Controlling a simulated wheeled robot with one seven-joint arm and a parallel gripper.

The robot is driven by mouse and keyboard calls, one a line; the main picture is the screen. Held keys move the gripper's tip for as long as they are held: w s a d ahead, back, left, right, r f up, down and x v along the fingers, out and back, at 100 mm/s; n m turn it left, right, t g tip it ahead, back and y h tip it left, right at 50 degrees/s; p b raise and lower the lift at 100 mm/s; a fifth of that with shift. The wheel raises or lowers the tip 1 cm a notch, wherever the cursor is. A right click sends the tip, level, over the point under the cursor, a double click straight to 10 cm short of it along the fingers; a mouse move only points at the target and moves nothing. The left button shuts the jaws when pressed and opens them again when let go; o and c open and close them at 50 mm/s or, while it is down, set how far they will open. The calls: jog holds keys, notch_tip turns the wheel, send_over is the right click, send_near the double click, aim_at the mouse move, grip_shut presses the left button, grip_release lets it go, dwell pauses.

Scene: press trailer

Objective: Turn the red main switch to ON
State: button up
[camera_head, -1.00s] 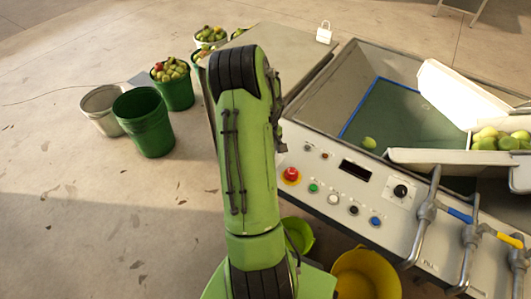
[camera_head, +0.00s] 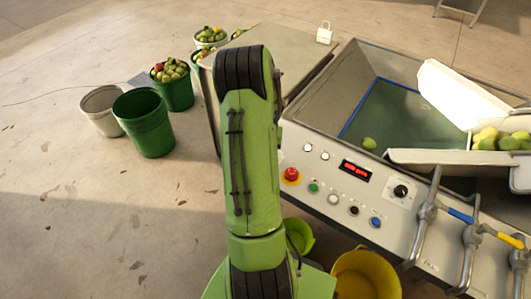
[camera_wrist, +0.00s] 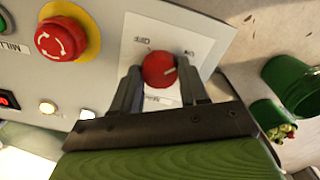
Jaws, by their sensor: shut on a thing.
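The red main switch (camera_wrist: 158,71) is a round knob on a white label plate (camera_wrist: 150,32) in the wrist view. OFF is printed at the plate's upper left and ON at its upper right. A pale mark on the knob points right, roughly toward the ON side. My gripper (camera_wrist: 160,78) is shut on the knob, one finger on each side. In the head view my arm hides the gripper and switch.
A red emergency-stop button on a yellow ring (camera_wrist: 62,38) sits left of the switch; the head view shows it too (camera_head: 291,175). The panel display (camera_head: 355,171) glows red. Green buckets (camera_head: 144,122) stand at the left, a yellow bucket (camera_head: 367,276) below the panel.

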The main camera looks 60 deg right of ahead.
jog(key=shift+m, duration=0.6)
jog(key=o, duration=1.1)
jog(key=shift+c, duration=0.2)
notch_tip(320, 180, up, 16)
jog(key=p, duration=0.4)
jog(key=shift+f, duration=0.1)
